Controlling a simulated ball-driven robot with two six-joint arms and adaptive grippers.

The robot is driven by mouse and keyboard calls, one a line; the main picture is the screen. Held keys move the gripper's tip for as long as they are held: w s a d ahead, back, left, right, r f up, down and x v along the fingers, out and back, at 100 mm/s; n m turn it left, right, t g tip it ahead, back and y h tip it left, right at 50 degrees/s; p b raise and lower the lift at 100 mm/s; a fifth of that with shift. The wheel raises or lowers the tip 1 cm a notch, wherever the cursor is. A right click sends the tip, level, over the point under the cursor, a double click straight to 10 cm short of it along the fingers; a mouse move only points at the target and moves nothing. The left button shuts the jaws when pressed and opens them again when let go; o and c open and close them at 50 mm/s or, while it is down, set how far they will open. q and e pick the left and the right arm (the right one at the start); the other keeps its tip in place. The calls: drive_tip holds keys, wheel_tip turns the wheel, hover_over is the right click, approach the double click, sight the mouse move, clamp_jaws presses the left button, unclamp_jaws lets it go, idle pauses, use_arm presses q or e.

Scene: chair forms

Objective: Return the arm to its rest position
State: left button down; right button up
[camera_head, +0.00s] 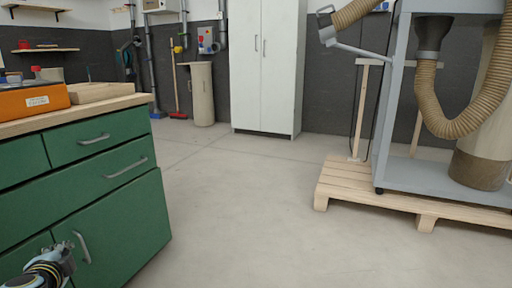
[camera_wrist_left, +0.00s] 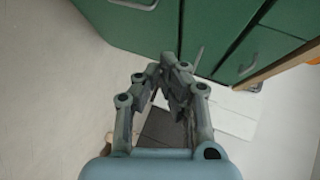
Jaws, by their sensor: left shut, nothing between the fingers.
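My left gripper (camera_head: 58,262) shows at the bottom left of the head view, in front of the lower part of the green cabinet (camera_head: 130,220). In the left wrist view my left gripper (camera_wrist_left: 174,65) has its fingertips together with nothing between them. The green cabinet (camera_wrist_left: 215,25) fills the top of that view, past the fingertips. I cannot tell the exact gap between the fingers and the cabinet front. My right gripper is not in view.
An orange case (camera_head: 35,100) and a wooden block (camera_head: 100,91) lie on the cabinet's worktop. A wooden pallet (camera_head: 335,185) carries a grey hose machine at right. A white locker (camera_head: 265,65) stands at the back. The floor (camera_head: 240,200) between is clear.

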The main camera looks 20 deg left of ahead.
use_arm(q)
drive_tip(key=s+d+f+n+g+h+p, duration=0.1)
drive_tip(key=s+d+f+n+g+h, duration=0.35)
drive_tip(key=s+d+f, duration=0.75)
drive_tip(key=s+d+f+n+g+h, duration=0.4)
drive_tip(key=s+d+f, duration=0.4)
drive_tip(key=s+d, duration=0.8)
drive_tip(key=s+a+m+g+p, duration=0.1)
drive_tip(key=s+a+p, duration=0.1)
drive_tip(key=s+p, duration=1.2)
drive_tip(key=shift+s+r, duration=0.15)
drive_tip(key=shift+r, duration=0.05)
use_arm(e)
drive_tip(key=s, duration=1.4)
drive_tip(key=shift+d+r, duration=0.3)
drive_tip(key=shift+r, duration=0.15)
use_arm(q)
drive_tip(key=shift+a, duration=0.1)
